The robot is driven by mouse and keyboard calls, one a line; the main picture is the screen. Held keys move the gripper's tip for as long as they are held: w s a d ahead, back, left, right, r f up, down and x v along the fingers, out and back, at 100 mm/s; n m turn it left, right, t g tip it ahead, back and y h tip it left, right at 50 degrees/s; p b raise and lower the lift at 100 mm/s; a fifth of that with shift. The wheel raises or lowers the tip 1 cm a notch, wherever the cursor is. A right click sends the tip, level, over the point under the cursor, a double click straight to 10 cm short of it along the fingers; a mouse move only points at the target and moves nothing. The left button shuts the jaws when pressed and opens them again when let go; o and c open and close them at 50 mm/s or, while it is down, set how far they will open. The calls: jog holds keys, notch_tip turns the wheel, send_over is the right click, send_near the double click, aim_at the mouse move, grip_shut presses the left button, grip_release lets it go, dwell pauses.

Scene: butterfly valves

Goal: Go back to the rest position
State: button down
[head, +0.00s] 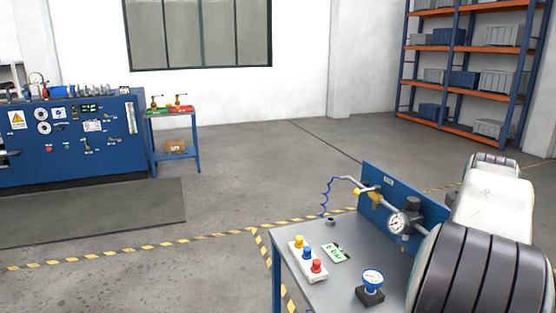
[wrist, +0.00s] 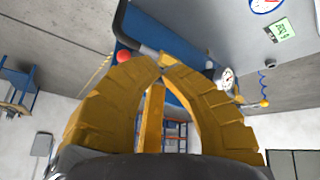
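My gripper (wrist: 162,66) shows in the wrist view with its yellow fingers curved in and the tips together. A yellow bar, perhaps a third finger, stands between them. I see nothing held. The gripper is out of the head view, where my arm covers the right foreground. The bench (head: 340,283) with a blue back panel (head: 372,179) stands beside my arm. A pipe with a yellow-handled valve (head: 366,190) and a round gauge (head: 397,222) runs along the panel. The wrist view is upside down and shows this gauge (wrist: 226,78) beyond the fingers, with a red ball (wrist: 123,56) left of the tips.
A button box (head: 307,262), a green display (head: 335,253) and a blue gauge (head: 372,278) stand on the bench. A blue console (head: 70,150) and a small table (head: 175,154) stand at the left. Shelves (head: 455,85) stand at the back right. The middle floor is clear.

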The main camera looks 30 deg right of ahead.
jog(key=s+a+f+m+g+y, duration=0.1)
jog(key=s+a+f+m+y, duration=0.25)
jog(key=a+f, duration=0.9)
jog(key=w+a+r+n+t+y+p, duration=0.1)
jog(key=a+n, duration=0.5)
jog(key=a, duration=0.8)
jog(key=w+a+r+n+y, duration=0.1)
jog(key=a+n, duration=0.5)
jog(key=a, duration=0.9)
jog(key=shift+a+r+t+p, duration=0.2)
jog(key=shift+r+t+p, duration=0.2)
jog(key=shift+r, duration=0.1)
